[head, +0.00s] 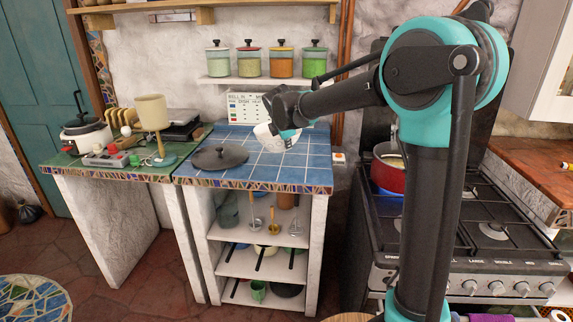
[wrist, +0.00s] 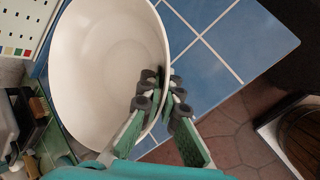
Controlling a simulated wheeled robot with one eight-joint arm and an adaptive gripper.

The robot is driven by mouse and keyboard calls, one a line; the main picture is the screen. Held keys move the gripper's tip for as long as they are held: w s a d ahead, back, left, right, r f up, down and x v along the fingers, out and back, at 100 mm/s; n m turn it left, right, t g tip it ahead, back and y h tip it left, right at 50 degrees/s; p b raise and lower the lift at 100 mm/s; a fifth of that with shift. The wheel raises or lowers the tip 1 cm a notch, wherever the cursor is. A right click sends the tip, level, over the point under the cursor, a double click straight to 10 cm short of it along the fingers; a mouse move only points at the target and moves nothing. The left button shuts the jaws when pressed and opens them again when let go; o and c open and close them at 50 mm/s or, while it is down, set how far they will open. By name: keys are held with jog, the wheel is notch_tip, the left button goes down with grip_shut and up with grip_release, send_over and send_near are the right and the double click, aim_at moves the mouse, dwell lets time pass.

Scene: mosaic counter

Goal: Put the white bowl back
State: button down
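The white bowl (head: 264,134) is tilted at the back of the blue-tiled counter (head: 300,172), partly hidden by my gripper (head: 285,134) in the head view. In the wrist view the bowl (wrist: 100,60) fills the upper left, its open inside facing the camera. My gripper (wrist: 165,88) has one finger on each side of the bowl's right rim, pinching its wall. The bowl looks held over the tiles; whether it touches them I cannot tell.
A dark lid (head: 219,157) lies on the counter's left part. A lettered board (head: 252,105) stands behind the bowl. Shelves below hold pans and utensils. Several lidded jars (head: 282,61) stand on the wall shelf. A stove with a red pot (head: 388,168) is at right. The front tiles are clear.

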notch_tip(320, 180, down, 8)
jog(key=shift+f, duration=0.1)
dwell(0.4)
jog(key=c, duration=1.7)
grip_release()
jog(key=v, duration=1.2)
